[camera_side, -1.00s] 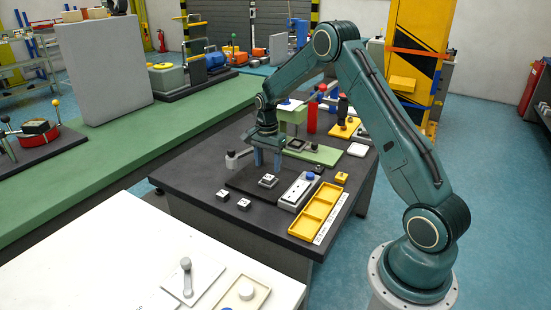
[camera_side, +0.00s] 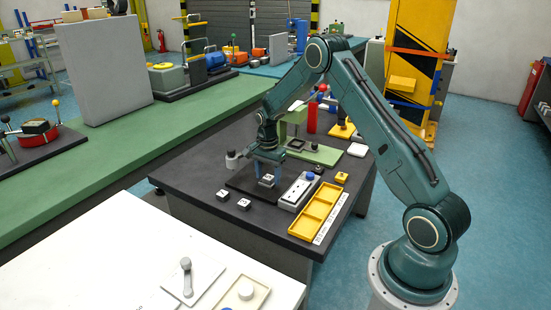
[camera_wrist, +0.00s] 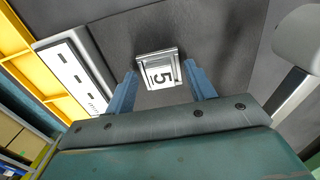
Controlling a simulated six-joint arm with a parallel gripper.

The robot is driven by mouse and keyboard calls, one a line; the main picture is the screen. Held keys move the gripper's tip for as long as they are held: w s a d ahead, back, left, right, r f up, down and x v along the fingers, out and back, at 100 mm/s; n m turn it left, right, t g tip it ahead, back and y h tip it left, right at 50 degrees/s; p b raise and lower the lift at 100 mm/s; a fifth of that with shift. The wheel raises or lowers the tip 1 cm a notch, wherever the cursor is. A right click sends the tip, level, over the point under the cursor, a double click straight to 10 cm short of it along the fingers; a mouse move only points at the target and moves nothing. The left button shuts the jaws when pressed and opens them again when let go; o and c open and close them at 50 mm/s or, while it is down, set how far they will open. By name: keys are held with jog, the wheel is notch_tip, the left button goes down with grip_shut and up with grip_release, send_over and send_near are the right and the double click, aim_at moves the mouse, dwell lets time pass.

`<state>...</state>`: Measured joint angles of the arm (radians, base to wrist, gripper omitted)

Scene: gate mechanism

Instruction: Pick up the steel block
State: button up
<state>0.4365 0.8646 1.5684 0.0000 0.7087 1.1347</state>
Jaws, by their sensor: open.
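My gripper (camera_side: 267,176) is low over the block and points down. In the wrist view, my gripper (camera_wrist: 160,78) is open, with one blue finger to each side of the block. I see gaps between the fingers and the block. Whether the fingertips reach down beside it is hard to tell.
A grey slotted panel (camera_side: 298,192) and a yellow compartment tray (camera_side: 320,213) stand right of the block. Two similar small blocks, one (camera_side: 222,195) left of the other (camera_side: 243,203), lie toward the front. A grey post with a lever (camera_side: 233,160) stands behind left. A green fixture (camera_side: 318,153) is behind.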

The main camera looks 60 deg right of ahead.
aim_at(268, 177)
jog(key=shift+c, duration=0.2)
grip_shut()
jog(key=shift+r, duration=0.1)
notch_tip(268, 177, up, 20)
dwell(0.6)
dwell(0.5)
